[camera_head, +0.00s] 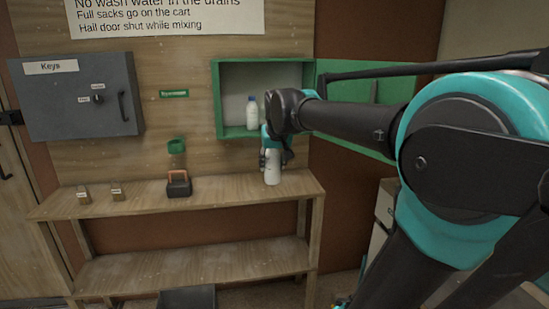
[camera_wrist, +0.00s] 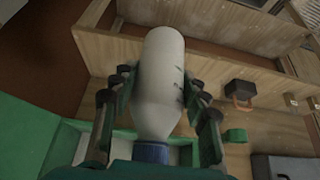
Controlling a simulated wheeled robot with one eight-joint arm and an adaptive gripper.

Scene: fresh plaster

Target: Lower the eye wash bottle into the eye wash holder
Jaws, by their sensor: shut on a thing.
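My gripper (camera_head: 273,148) is shut on a white bottle (camera_head: 272,168), in front of the wall and above the right part of the bench. In the wrist view the gripper fingers (camera_wrist: 160,105) lie on both sides of the bottle (camera_wrist: 161,85), and its blue cap (camera_wrist: 151,152) is near the palm. In the head view the bottle hangs upright and its cap is hidden by the gripper. The green holder (camera_head: 177,146) is on the wall to the left, under a small green sign (camera_head: 174,93); it also shows in the wrist view (camera_wrist: 236,135). It looks empty.
A second white bottle (camera_head: 252,112) stands in the open green cabinet (camera_head: 218,100) behind my gripper. On the bench (camera_head: 225,193) are a padlock-like dark block (camera_head: 179,187) below the holder and two small tagged blocks (camera_head: 83,195). A grey key box (camera_head: 75,110) hangs left.

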